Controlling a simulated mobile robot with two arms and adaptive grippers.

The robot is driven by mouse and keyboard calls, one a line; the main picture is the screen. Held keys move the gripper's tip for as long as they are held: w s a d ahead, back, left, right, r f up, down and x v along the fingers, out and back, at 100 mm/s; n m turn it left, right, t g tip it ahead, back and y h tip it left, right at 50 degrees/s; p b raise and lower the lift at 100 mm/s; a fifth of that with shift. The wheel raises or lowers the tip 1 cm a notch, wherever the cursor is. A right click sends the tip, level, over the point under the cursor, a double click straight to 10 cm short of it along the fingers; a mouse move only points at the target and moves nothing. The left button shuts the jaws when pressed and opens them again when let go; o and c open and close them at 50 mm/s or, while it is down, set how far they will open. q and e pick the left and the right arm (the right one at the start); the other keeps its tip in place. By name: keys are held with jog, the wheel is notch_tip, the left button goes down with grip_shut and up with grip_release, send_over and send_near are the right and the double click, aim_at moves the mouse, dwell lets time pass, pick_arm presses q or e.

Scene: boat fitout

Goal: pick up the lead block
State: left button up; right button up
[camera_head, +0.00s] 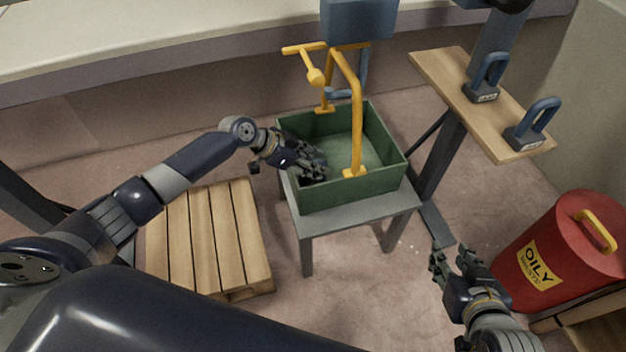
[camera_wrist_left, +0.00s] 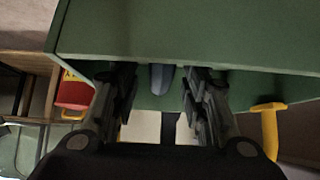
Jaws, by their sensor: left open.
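Two dark grey lead blocks with blue loop handles stand on the wooden shelf at the right in the head view, a rear one (camera_head: 482,92) and a front one (camera_head: 524,136). My left gripper (camera_head: 316,168) reaches over the left wall of the green crate (camera_head: 345,190), its fingers inside. In the left wrist view my left gripper (camera_wrist_left: 163,95) is open, and a blue-grey rounded piece (camera_wrist_left: 162,77) shows between its fingers; I cannot tell what it belongs to. Any block under the left hand is hidden. My right gripper (camera_head: 455,258) is open and empty, low at the right.
The crate stands on a grey stand (camera_head: 350,218) with a yellow bent-tube handle (camera_head: 356,110) over it. A wooden pallet (camera_head: 210,240) lies left. A red oily-waste bin (camera_head: 560,250) stands right. A long pale counter (camera_head: 150,35) runs along the back.

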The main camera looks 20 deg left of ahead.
pick_arm(q)
grip_shut()
jog(key=shift+w+r, duration=0.15)
jog(key=shift+r, duration=0.1)
pick_arm(e)
jog(key=shift+w, duration=0.1)
